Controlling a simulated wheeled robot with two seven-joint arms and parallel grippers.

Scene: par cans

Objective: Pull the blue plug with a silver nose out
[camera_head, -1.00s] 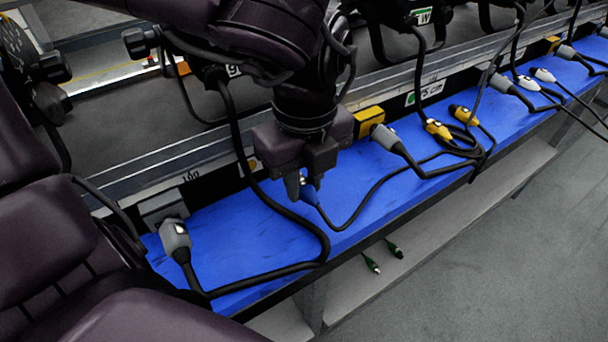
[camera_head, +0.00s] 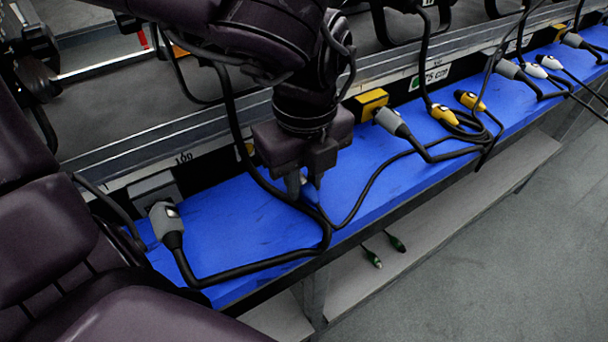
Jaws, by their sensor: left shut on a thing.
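My left gripper (camera_head: 308,186) points down over the blue shelf top (camera_head: 230,235), in front of the socket rail. It is shut on the blue plug (camera_head: 314,181), of which only a small blue part shows between and behind the fingers. The silver nose is hidden, and the blue body blends with the blue surface. A thin black cable (camera_head: 366,190) runs from near the fingers to the right. The gripper stands apart from the rail, with blue surface showing between. My right gripper is not in view.
A grey plug (camera_head: 166,222) with a thick cable sits in the left socket. A grey plug (camera_head: 389,120) is at the yellow socket (camera_head: 372,103). Yellow plugs (camera_head: 444,115) lie to the right, white ones (camera_head: 549,62) farther. Green plugs (camera_head: 397,243) lie on the lower shelf (camera_head: 440,205).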

